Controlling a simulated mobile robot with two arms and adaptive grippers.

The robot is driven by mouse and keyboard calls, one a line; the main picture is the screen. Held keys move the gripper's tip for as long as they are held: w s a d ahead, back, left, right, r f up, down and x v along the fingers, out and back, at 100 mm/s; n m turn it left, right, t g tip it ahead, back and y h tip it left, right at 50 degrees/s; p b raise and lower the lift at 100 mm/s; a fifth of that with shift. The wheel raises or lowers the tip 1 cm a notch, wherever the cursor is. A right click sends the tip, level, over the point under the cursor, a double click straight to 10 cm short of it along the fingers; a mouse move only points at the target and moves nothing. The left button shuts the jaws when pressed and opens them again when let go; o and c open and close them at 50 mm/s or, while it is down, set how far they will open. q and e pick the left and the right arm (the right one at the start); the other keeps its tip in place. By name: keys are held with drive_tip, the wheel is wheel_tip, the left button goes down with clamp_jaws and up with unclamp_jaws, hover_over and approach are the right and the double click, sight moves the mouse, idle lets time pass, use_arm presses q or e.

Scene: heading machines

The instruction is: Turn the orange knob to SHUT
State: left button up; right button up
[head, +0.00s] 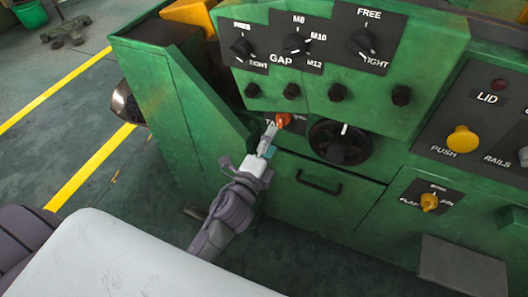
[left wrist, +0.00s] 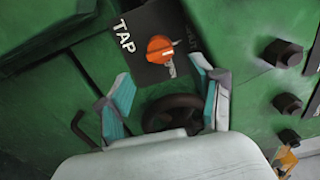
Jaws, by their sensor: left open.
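The orange knob (head: 284,119) sits on a dark plate on the green machine front, left of a large black dial (head: 340,142). In the left wrist view, the orange knob (left wrist: 160,48) has a pale line across its face, and its plate (left wrist: 150,16) reads TAP. My left gripper (head: 267,141) is just below and left of the knob in the head view. In the left wrist view, the left gripper (left wrist: 164,92) has its teal-padded fingers wide apart and empty, with the knob beyond the tips. My right gripper is not visible.
Black selector knobs (head: 362,42) and small black knobs stand out above the orange knob. A black drawer handle (head: 319,182) is below. A yellow push button (head: 462,139) and small yellow knob (head: 429,202) are to the right. Open floor (head: 100,190) lies left.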

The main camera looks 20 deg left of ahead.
use_arm(q)
drive_tip(key=shift+s+a, duration=0.1)
drive_tip(key=shift+s, duration=2.2)
drive_tip(key=shift+f, duration=0.15)
drive_tip(key=s+f+n+g+p, duration=0.1)
drive_tip(key=s+f+n+g, duration=0.25)
drive_tip(key=f, duration=0.75)
drive_tip(key=s+f+n+g, duration=0.2)
drive_tip(key=s+f+g, duration=0.15)
drive_tip(key=f, duration=0.75)
drive_tip(key=s+f+n+g+p, duration=0.1)
drive_tip(key=s+f+n+g, duration=0.2)
drive_tip(key=f, duration=0.8)
drive_tip(key=s+a+f+n+g, duration=0.2)
drive_tip(key=s+f, duration=0.3)
drive_tip(key=s, duration=0.4)
drive_tip(key=s+a+f+n+g, duration=0.2)
drive_tip(key=s+f, duration=0.3)
drive_tip(key=s, duration=0.5)
drive_tip(key=s+a+f+n+g, duration=0.2)
drive_tip(key=s+f, duration=0.4)
drive_tip(key=s, duration=0.3)
drive_tip(key=shift+s+n+g+y+p, duration=0.15)
drive_tip(key=shift+n+g+y+p, duration=0.25)
drive_tip(key=shift+n, duration=0.55)
